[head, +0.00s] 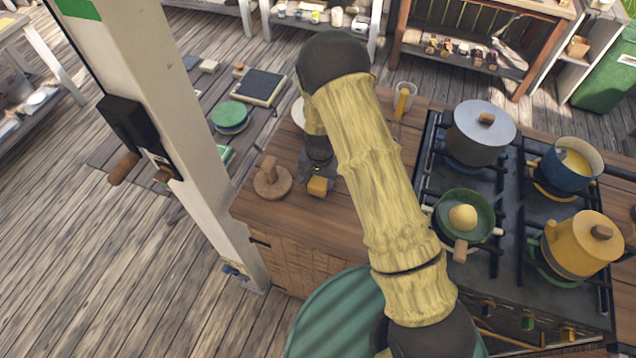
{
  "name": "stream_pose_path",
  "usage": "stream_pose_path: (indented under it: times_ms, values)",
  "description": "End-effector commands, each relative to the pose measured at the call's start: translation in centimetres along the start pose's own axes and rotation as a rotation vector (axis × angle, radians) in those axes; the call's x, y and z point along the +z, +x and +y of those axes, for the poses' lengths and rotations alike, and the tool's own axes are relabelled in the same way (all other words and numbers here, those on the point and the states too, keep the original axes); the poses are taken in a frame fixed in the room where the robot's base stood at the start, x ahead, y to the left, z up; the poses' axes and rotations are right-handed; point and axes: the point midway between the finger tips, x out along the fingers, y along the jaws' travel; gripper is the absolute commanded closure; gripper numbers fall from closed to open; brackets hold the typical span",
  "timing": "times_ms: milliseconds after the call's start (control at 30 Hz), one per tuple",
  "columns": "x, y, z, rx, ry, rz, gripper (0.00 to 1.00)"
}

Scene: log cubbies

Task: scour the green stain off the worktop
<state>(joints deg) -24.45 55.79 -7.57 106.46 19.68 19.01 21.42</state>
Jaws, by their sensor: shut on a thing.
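The brown wooden worktop (300,217) lies below my arm, left of the stove. My gripper (318,176) points down over it, near its left part, and is partly hidden by my own wrist. It is shut on a small yellow block that looks like a sponge (317,187), at or just above the wood; I cannot tell whether it touches. I see no green stain on the bare wood; my arm hides part of the worktop.
A round wooden press with a knob (271,180) stands just left of the sponge. A clear cup with a yellow-handled tool (403,100) stands behind my arm. The stove (490,255) on the right carries a grey pot (481,131), a green pan (463,216) and other pots. A white post (165,110) stands left.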

Motion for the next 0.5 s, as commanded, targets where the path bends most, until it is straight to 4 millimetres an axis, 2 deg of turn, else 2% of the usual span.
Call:
stream_pose_path:
  times_ms: [167, 500]
  values:
    - [-0.98, 0.04, 0.05, 0.000, 0.001, 0.001, 0.70]
    - [-0.92, 0.01, 0.06, 0.001, 0.001, 0.000, 0.70]
